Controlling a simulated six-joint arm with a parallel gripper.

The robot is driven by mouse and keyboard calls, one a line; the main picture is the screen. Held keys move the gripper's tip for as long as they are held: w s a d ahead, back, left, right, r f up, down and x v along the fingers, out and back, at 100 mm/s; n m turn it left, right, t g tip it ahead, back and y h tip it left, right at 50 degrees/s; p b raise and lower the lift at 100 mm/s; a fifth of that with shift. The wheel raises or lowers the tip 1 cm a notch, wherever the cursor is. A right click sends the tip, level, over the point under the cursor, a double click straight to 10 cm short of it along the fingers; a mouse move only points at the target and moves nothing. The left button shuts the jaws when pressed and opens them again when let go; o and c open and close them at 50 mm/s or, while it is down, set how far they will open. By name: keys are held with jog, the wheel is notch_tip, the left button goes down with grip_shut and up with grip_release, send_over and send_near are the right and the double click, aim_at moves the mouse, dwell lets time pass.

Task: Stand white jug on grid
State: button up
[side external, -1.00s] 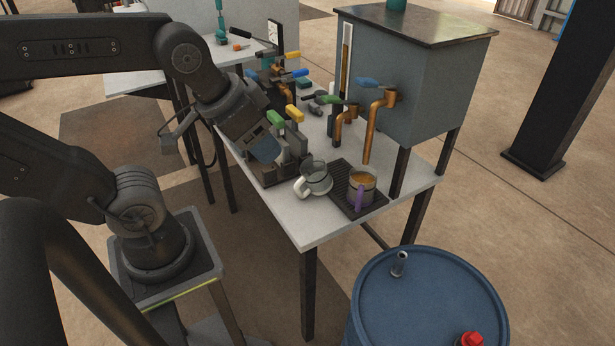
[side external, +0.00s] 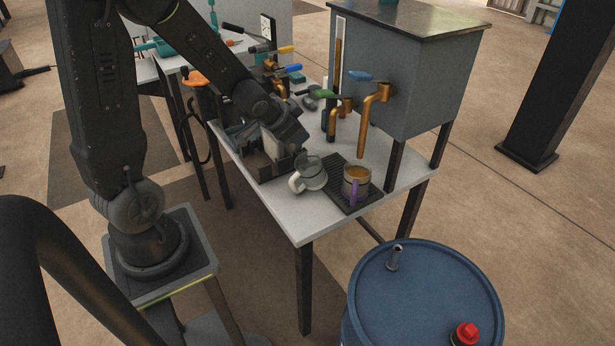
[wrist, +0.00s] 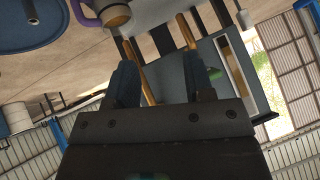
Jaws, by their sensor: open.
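I cannot clearly identify the jug in the wrist view.
A grey tank (side external: 410,80) with copper taps (side external: 368,115) stands behind the grid. Coloured-handled tools and a dark fixture crowd the table's far-left part. The white tabletop (side external: 305,222) is clear at the front. A blue drum (side external: 425,300) stands on the floor in front.

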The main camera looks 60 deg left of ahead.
send_over(293, 187)
notch_tip(293, 187, down, 7)
jog(key=s+f+t+h, duration=0.1)
jog(key=s+f, duration=0.1)
jog(key=f, duration=0.2)
jog(key=s+f+t+h, duration=0.1)
jog(key=s+f+t, duration=0.1)
jog(key=f, duration=0.2)
jog(key=s+a+f+t+h, duration=0.1)
jog(key=s+f+t, duration=0.1)
jog(key=f, duration=0.2)
jog(key=shift+f+n, duration=0.3)
jog(key=shift+f, duration=0.1)
jog(key=shift+s+f, duration=0.15)
jog(key=shift+t, duration=0.3)
jog(key=shift+x, duration=3.7)
grip_shut()
